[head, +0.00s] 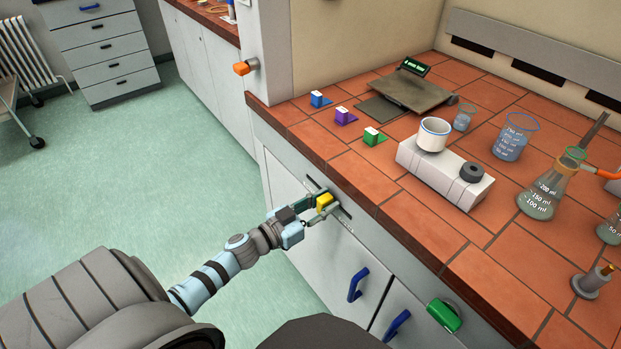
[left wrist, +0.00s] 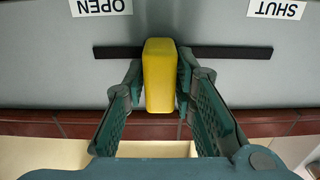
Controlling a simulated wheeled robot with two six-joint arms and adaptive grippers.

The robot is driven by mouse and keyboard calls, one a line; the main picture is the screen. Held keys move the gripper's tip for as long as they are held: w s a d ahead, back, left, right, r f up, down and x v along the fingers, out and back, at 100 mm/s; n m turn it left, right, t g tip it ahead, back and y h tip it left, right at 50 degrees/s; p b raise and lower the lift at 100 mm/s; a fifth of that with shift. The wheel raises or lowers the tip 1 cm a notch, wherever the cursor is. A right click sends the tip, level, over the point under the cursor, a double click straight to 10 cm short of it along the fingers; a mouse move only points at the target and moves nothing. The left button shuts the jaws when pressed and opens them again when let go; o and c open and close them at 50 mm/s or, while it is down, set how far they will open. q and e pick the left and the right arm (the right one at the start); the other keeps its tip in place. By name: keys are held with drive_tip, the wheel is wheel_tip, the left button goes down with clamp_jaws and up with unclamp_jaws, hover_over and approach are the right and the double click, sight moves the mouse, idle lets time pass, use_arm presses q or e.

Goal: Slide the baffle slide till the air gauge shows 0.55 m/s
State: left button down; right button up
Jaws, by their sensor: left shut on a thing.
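The baffle slide is a yellow block (head: 324,202) on a dark slot (head: 343,220) in the bench's front face, under the tiled top. My left gripper (head: 318,205) is shut on it. In the left wrist view the yellow block (left wrist: 159,76) sits between the two green fingers (left wrist: 160,88), partway along the dark horizontal slot (left wrist: 235,52). The OPEN label (left wrist: 100,6) is at the upper left and the SHUT label (left wrist: 277,8) at the upper right. I cannot make out an air gauge. My right gripper is not in view.
Blue handles (head: 357,284) and a green knob (head: 444,315) stick out of the bench front to the right. An orange knob (head: 245,67) is on the wall at the bench's far end.

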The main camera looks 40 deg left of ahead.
use_arm(q)
drive_tip(key=shift+s+d+r, duration=0.1)
drive_tip(key=shift+s+d, duration=0.1)
drive_tip(key=shift+d, duration=0.45)
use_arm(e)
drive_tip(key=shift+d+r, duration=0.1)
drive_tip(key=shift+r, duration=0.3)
use_arm(q)
drive_tip(key=c, duration=1.4)
unclamp_jaws()
drive_tip(key=shift+c, duration=0.2)
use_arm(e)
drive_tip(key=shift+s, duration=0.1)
use_arm(q)
drive_tip(key=shift+s, duration=0.15)
drive_tip(key=v, duration=1.1)
drive_tip(key=shift+s, duration=0.4)
